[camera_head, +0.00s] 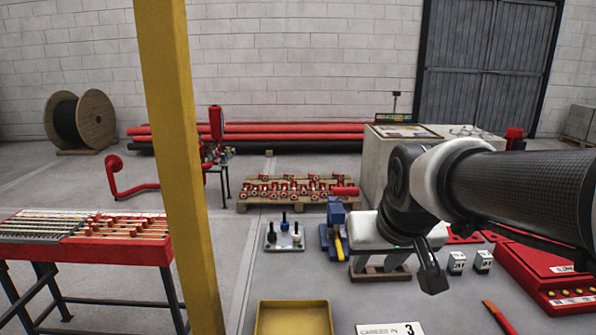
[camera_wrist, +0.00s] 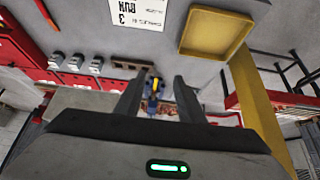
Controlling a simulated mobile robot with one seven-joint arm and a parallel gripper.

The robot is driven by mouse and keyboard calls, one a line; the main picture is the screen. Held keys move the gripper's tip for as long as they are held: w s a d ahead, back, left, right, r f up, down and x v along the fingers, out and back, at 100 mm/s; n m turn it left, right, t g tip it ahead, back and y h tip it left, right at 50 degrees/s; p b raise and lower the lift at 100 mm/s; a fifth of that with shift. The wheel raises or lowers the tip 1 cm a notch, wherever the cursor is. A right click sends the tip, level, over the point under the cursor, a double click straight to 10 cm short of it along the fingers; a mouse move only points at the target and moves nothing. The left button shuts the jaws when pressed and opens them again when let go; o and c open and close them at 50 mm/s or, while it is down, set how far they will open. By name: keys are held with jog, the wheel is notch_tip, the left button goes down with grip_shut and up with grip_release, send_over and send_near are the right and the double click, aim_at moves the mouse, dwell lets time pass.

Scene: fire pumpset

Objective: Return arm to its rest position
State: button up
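My arm reaches in from the right side of the head view, bent at a black and white wrist joint. The gap between the fingers shows a blue and yellow vise (camera_wrist: 153,98) farther off.
A yellow post (camera_head: 180,150) stands left of the worktop. A yellow tray (camera_head: 293,318), a label card (camera_head: 390,328), a blue vise (camera_head: 334,230), small white boxes (camera_head: 457,262) and a red case (camera_head: 545,275) are on the worktop. A red-topped bench (camera_head: 90,240) is left.

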jog(key=s+f, duration=0.2)
jog(key=s, duration=1.1)
notch_tip(320, 180, up, 22)
jog(key=p, duration=2.1)
jog(key=shift+g+p, duration=0.3)
jog(key=shift+g, duration=0.1)
jog(key=shift+s, duration=0.1)
